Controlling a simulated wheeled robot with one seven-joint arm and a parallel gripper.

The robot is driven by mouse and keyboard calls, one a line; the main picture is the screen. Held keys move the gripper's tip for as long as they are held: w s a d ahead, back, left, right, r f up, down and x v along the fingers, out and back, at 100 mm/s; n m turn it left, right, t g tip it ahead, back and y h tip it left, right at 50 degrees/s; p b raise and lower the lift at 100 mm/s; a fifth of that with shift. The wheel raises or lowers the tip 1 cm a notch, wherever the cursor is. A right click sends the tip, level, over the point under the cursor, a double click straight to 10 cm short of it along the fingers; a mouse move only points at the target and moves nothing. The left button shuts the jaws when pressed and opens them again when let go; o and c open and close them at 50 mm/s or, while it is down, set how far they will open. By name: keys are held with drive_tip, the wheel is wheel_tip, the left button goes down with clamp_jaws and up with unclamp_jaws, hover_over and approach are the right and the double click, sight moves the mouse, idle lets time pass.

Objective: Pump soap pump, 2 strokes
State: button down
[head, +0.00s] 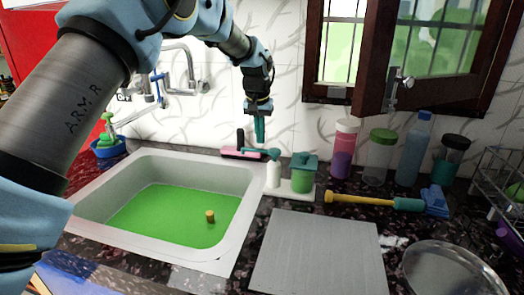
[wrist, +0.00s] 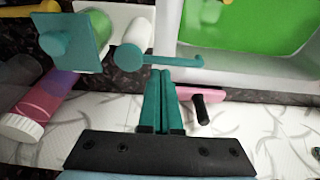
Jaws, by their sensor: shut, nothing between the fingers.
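The soap pump is a white bottle (head: 273,176) with a teal pump head (head: 272,154), standing upright at the sink's right rim. In the wrist view its round teal top (wrist: 128,57) and thin spout (wrist: 180,60) show, with the white body (wrist: 140,36) partly hidden beneath. My gripper (head: 260,142) points down above and slightly left of the pump head, fingers shut and empty. In the wrist view the shut fingertips (wrist: 160,74) appear just beside the top and spout; the head view shows them higher than the pump head.
A green jar with a teal square lid (head: 304,170) stands right beside the pump on a white tray (head: 297,196). A pink brush (head: 236,153) lies behind. The sink (head: 150,166) is left; several bottles, including a purple one (head: 343,160), stand right. A grey board (head: 317,254) lies in front.

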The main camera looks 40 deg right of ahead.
sight(260, 150)
idle(0.4)
drive_tip(key=shift+f+b, duration=1)
drive_tip(key=shift+f, duration=1)
drive_tip(key=shift+r, duration=0.1)
drive_tip(key=shift+r+p, duration=1.5)
drive_tip(key=shift+r, duration=0.4)
drive_tip(key=shift+r, duration=0.1)
wheel_tip(260, 150, up, 6)
drive_tip(key=p, duration=0.4)
